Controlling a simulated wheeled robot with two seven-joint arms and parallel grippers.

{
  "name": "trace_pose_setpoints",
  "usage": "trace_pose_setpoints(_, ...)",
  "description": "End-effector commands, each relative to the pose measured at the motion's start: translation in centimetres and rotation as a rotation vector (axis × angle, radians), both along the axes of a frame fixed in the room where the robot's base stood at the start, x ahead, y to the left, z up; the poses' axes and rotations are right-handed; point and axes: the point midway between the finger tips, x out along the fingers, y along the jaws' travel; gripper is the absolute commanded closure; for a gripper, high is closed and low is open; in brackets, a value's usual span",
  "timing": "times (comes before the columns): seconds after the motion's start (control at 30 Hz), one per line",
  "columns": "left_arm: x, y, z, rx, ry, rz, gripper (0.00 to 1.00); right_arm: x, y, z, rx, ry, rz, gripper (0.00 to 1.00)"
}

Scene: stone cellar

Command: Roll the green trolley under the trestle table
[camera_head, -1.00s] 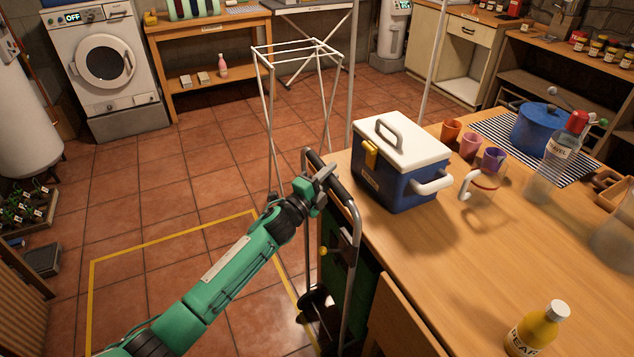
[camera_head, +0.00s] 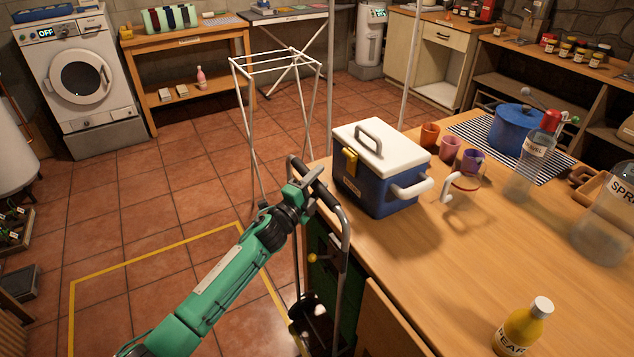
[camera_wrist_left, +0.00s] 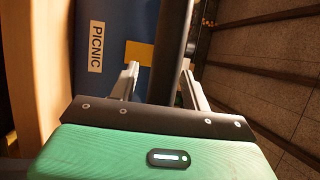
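The green trolley (camera_head: 347,292) stands upright against the near left side of the wooden table, with a bent metal frame and a black handle bar at the top. My left gripper (camera_head: 312,188) is at this handle. In the left wrist view the dark handle bar (camera_wrist_left: 171,50) runs between the two fingers (camera_wrist_left: 160,85); a gap shows beside the left finger, so it looks open around the bar. A grey-topped table with crossed legs (camera_head: 300,17), seemingly the trestle table, stands at the back wall. My right gripper is out of view.
A blue cooler (camera_head: 375,193) stands on the wooden table (camera_head: 440,270) close to the handle. A thin white rack (camera_head: 275,60) stands on the floor beyond the trolley. Yellow tape (camera_head: 150,260) marks the floor at left. The tiled floor (camera_head: 180,180) left of the rack is clear.

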Motion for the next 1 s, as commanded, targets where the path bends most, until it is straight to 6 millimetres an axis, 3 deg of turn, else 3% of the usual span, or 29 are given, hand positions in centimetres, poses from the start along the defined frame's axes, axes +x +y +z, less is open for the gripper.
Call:
trace_pose_setpoints(0.27,-1.0,0.8,-0.4,0.0,0.001,0.001,0.52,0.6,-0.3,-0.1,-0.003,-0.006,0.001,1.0)
trace_pose_setpoints(0.7,-8.6,5.6,-2.2,0.001,0.001,-0.001,0.52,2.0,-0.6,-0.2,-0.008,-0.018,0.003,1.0)
trace_pose_setpoints(1.0,-11.1,7.2,-2.5,0.001,0.001,-0.001,0.52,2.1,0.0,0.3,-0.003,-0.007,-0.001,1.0)
